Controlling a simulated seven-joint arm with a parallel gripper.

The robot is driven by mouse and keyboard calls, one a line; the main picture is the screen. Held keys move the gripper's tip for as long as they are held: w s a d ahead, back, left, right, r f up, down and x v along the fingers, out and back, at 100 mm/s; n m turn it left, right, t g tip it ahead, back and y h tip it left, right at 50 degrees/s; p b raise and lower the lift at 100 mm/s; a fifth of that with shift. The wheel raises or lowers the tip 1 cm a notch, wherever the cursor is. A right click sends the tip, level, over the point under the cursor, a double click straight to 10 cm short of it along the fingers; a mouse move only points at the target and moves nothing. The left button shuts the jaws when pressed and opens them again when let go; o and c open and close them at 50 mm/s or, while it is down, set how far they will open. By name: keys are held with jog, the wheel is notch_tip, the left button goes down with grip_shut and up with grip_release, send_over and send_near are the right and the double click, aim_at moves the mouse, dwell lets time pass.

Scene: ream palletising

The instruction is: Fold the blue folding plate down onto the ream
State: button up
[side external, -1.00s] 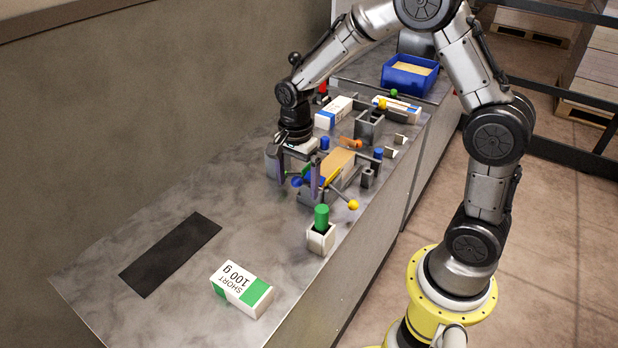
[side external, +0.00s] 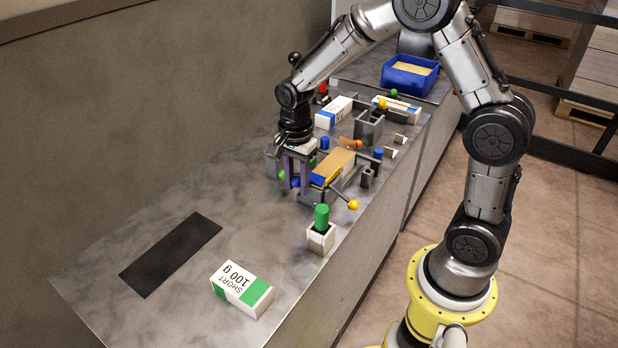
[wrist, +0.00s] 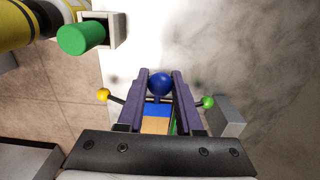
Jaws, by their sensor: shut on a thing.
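The ream (side external: 336,163) lies in the grey fixture, its tan top showing; a strip of it also shows in the wrist view (wrist: 156,126). The blue folding plate (wrist: 158,109) is at the ream's near end, mostly hidden by my fingers; I cannot tell its exact angle. Its blue ball knob (wrist: 160,84) sits between my fingertips, and it also shows low between them in the side view (side external: 295,182). My gripper (side external: 294,188) points down and is shut on this knob.
A yellow knob (side external: 353,205) sticks out right of the fixture, and a green knob (side external: 282,175) left of it. A white holder (side external: 321,238) with a green cylinder stands nearby.

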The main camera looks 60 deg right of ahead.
jog(key=shift+d+r, duration=0.1)
dwell(0.3)
jog(key=shift+d+r, duration=0.7)
jog(key=shift+d, duration=0.05)
jog(key=shift+d+r, duration=0.3)
jog(key=shift+d, duration=0.25)
jog(key=shift+d+r, duration=0.1)
jog(key=shift+d, duration=0.15)
jog(key=shift+d+r, duration=0.15)
jog(key=shift+d, duration=0.25)
jog(key=o, duration=1.6)
jog(key=shift+c, duration=0.2)
jog(key=shift+r, duration=0.1)
notch_tip(320, 180, up, 7)
